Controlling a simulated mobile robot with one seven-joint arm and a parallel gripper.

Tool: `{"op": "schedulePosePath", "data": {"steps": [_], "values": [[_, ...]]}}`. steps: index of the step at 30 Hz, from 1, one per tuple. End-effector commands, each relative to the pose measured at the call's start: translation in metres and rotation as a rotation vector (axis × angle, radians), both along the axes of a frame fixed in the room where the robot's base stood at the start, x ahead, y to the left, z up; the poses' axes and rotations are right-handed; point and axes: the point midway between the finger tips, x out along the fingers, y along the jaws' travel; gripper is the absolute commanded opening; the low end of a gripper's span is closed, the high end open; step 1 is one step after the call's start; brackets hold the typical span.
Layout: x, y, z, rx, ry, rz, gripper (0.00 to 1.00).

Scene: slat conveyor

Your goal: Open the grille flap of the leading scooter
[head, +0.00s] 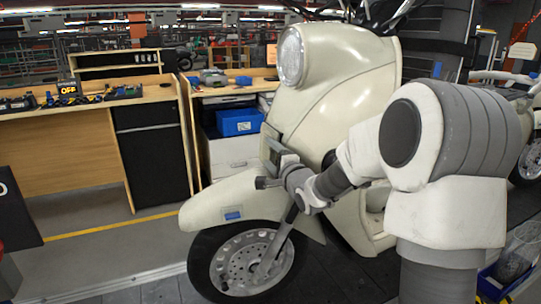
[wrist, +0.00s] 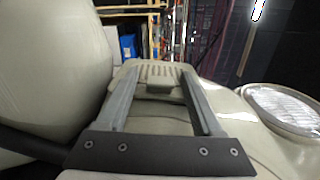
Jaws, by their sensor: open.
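The leading scooter (head: 335,85) is cream, with a round headlight (head: 291,57) and a front fender (head: 235,197). In the wrist view, its slotted grille flap (wrist: 158,72) is between and just past my fingertips, with the headlight (wrist: 288,108) at right and the rounded fender (wrist: 55,60) at left. My gripper (head: 265,166) is at the scooter's front, between headlight and fender. It also shows in the wrist view (wrist: 161,75), open, its two long grey fingers either side of the flap. I cannot tell whether they touch it. In the head view my gripper partly hides the grille.
A wooden workbench (head: 65,150) with tools stands at left, and a second bench (head: 236,88) holds a blue bin (head: 240,121). The scooter's front wheel (head: 240,265) is below the fender. Another scooter (head: 527,160) is at far right.

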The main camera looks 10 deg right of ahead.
Motion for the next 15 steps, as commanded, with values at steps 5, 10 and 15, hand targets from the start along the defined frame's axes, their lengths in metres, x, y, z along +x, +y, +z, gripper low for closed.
{"op": "schedulePosePath", "data": {"steps": [5, 10, 15], "values": [[-0.0003, 0.0, -0.0001, 0.0, 0.0, 0.0, 0.46], [-0.0004, -0.0001, -0.0001, 0.0, 0.0, 0.0, 0.15], [-0.0004, -0.0001, -0.0001, 0.0, 0.0, 0.0, 0.0]]}}
